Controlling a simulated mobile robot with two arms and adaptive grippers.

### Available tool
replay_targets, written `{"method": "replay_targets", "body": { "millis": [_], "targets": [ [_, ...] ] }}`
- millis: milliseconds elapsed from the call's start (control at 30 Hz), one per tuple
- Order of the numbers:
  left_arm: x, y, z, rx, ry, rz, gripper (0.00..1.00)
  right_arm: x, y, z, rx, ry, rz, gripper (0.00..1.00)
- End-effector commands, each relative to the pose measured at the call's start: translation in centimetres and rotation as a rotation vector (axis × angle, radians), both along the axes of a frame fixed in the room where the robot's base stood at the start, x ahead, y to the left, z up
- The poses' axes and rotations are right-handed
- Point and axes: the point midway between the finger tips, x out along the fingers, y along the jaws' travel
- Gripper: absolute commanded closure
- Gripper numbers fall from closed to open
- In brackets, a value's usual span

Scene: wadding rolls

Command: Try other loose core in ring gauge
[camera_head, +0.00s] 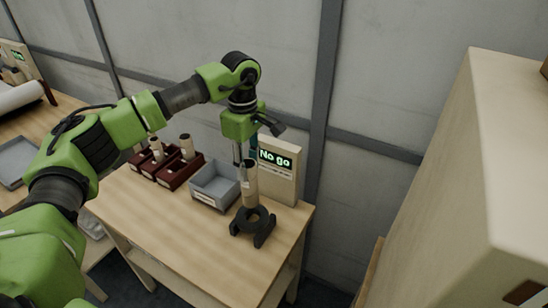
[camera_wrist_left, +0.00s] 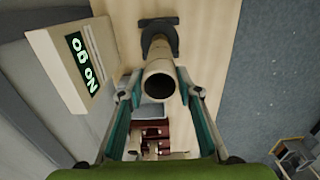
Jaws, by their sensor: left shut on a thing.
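My left gripper (camera_head: 243,160) is shut on a tan cardboard core (camera_head: 250,185), which stands upright in its grip. In the left wrist view my left gripper (camera_wrist_left: 160,92) has a finger on each side of the core (camera_wrist_left: 159,83), whose open end faces the camera. The dark ring gauge (camera_head: 256,218) stands on the table directly below the core. The core's lower end is at the ring; I cannot tell whether it is inside or just above it. The display (camera_head: 275,158) behind reads "No go". My right gripper is not in view.
A grey bin (camera_head: 214,201) stands left of the gauge. Dark red holders (camera_head: 181,173) with upright cores (camera_head: 187,147) stand farther left. A large beige cabinet (camera_head: 440,190) is at the right. The table (camera_head: 170,228) is clear in front.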

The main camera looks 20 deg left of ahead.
Motion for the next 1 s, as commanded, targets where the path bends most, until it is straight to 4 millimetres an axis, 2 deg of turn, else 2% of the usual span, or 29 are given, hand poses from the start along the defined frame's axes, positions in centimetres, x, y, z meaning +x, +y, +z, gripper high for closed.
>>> {"method": "replay_targets", "body": {
  "millis": [800, 1000],
  "targets": [
    [0.0, 0.0, 4.3, 0.0, 0.0, 0.0, 0.8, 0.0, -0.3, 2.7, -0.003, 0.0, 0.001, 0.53],
    [0.0, 0.0, 4.8, 0.0, 0.0, 0.0, 0.8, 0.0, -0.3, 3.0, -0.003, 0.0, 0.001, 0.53]
  ]
}}
